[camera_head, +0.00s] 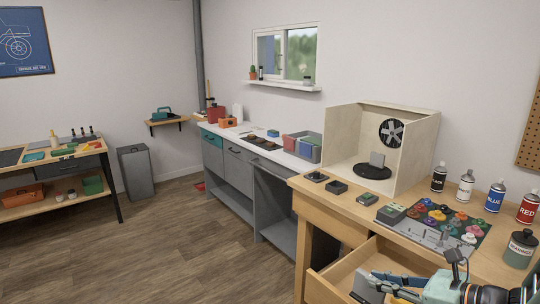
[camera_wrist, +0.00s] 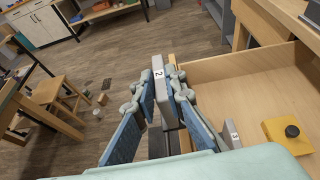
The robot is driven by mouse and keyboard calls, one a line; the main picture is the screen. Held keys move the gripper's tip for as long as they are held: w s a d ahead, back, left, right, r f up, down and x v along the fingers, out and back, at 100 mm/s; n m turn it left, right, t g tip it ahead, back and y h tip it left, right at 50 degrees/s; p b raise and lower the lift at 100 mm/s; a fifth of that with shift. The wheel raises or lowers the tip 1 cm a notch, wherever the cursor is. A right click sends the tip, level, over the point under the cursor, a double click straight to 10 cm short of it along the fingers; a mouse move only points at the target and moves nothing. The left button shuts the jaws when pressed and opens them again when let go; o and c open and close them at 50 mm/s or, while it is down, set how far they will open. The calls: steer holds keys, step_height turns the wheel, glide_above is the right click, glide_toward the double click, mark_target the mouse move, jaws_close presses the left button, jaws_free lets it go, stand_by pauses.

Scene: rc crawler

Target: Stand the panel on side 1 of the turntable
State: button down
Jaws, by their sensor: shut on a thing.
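My gripper (camera_head: 385,284) is at the lower right of the head view, over the open drawer. In the wrist view its fingers (camera_wrist: 166,95) are shut on a grey panel marked 2 (camera_wrist: 158,68), seen nearly edge-on. The panel's flat side (camera_head: 366,288) shows in the head view. The black round turntable (camera_head: 372,173) is in the pale open-fronted booth on the wooden bench, well away from my gripper. I cannot read any side number on the turntable.
The open wooden drawer (camera_head: 345,262) holds a yellow block with a black knob (camera_wrist: 288,131) and a grey piece marked 3 (camera_wrist: 232,134). The booth (camera_head: 343,133) has side walls and a back fan. Spray cans (camera_head: 466,186) and a paint-pot mat (camera_head: 420,240) occupy the bench's right.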

steer(key=w+a+f+n+g+y, duration=0.1)
steer(key=w+a, duration=0.1)
steer(key=a, duration=0.4)
steer(key=w+a+f+n+g+y, duration=0.1)
steer(key=w+a+n, duration=0.15)
steer(key=a, duration=0.25)
step_height(320, 180, down, 6)
steer(key=b, duration=0.6)
step_height(320, 180, up, 11)
steer(key=p, duration=1.8)
steer(key=shift+a+r+m, duration=0.15)
steer(key=shift+a+m, duration=0.1)
steer(key=shift+m, duration=0.2)
steer(key=shift+w+d, duration=0.1)
